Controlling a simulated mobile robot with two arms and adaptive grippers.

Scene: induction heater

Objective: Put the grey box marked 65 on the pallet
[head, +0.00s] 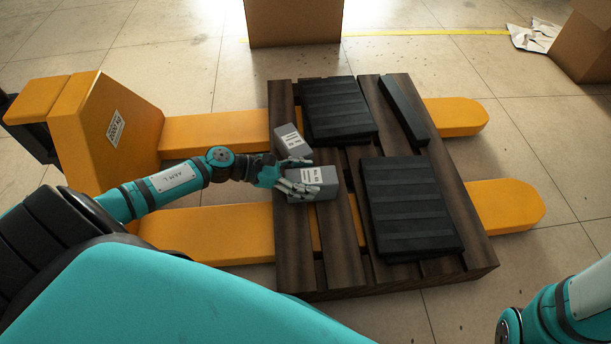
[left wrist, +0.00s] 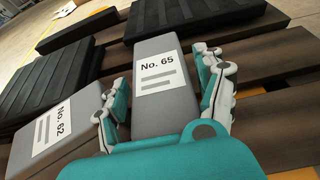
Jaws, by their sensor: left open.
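The grey box marked 65 (head: 322,184) rests on the dark wooden pallet (head: 290,260), near its left edge. It also shows in the left wrist view (left wrist: 155,100), with its white label facing up. My left gripper (head: 298,176) is open, with one finger on each side of this box; it shows in the left wrist view too (left wrist: 165,95). I cannot tell whether the fingers touch it. A second grey box, marked 62 (left wrist: 60,135), lies beside it on the pallet and appears just beyond the gripper in the head view (head: 288,138). My right gripper is out of view.
Black ribbed blocks (head: 338,110) (head: 410,205) and a narrow black piece (head: 405,108) lie on the pallet. An orange pallet jack (head: 210,233) has its forks under it. Cardboard boxes (head: 293,20) (head: 590,40) stand on the floor behind.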

